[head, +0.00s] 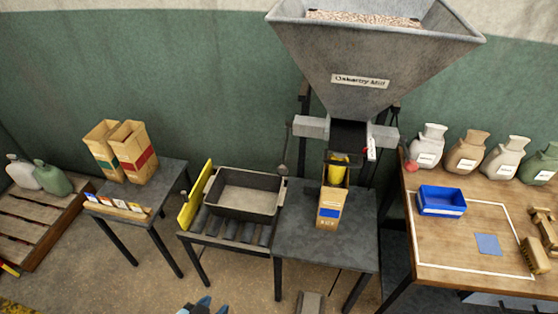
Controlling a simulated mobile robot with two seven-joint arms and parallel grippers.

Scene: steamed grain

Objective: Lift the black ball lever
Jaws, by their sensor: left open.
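A dark ball (283,168) sits at the low end of a thin rod on the left side of the mill (362,60). The rod hangs down from near the grey block under the hopper. My left gripper (205,304) shows only as blue-tipped fingers at the bottom edge. It is open, well below and left of the ball, and apart from it.
A dark bin (245,194) stands on a roller stand left of the mill. A paper bag (330,207) stands under the spout on a dark table (355,248). A red ball (411,167) shows right of the mill. A wooden table (470,272) is at the right.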

